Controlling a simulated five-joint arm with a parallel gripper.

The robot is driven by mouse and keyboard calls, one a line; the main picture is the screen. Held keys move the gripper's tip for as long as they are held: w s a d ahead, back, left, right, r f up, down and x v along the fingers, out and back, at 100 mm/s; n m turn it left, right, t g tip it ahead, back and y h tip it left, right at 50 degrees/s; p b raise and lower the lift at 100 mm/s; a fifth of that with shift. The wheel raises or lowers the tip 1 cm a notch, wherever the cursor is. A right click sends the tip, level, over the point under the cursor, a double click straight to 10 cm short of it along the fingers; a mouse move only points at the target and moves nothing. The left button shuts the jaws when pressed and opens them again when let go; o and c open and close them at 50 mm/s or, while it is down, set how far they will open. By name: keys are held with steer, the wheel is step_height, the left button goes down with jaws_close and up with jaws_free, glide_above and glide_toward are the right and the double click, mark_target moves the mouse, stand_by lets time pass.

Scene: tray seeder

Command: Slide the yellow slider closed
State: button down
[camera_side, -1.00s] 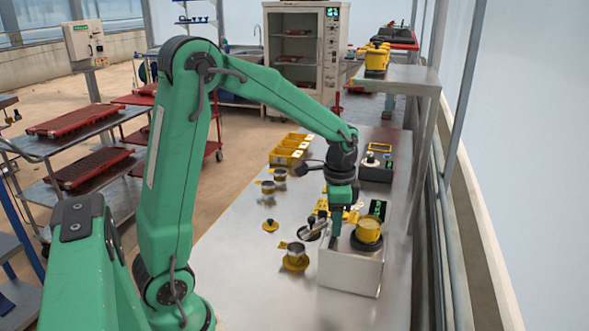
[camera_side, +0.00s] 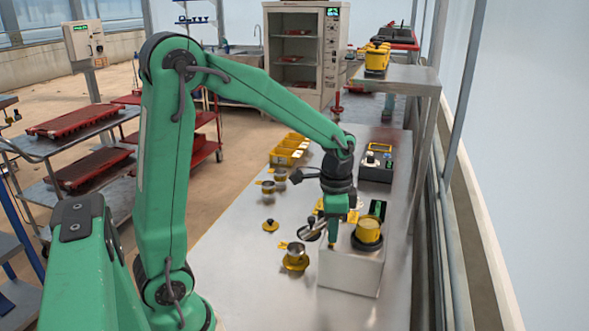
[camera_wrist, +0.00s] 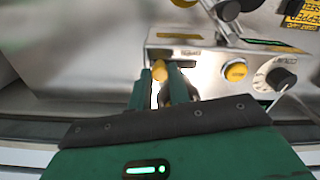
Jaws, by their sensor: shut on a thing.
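The yellow slider (camera_wrist: 159,71) shows in the wrist view as a small yellow knob at the front of a steel box (camera_wrist: 205,60). My gripper (camera_wrist: 161,80) has its two dark green fingers on either side of the knob and is shut on it. In the side view my gripper (camera_side: 332,238) points down at the left part of the steel box (camera_side: 350,273). The slider is hidden there behind the fingers.
A yellow cup-like part (camera_side: 368,230) stands on the box. A yellow button (camera_wrist: 236,72) and a black dial (camera_wrist: 281,79) are right of my fingers. Small metal cups, one on a yellow base (camera_side: 296,262), stand left of the box. The bench front is clear.

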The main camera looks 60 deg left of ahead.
steer(key=shift+s+d, duration=0.15)
steer(key=shift+d, duration=0.05)
steer(key=c, duration=1.3)
jaws_free()
steer(key=shift+a, duration=0.1)
steer(key=shift+r, duration=3.95)
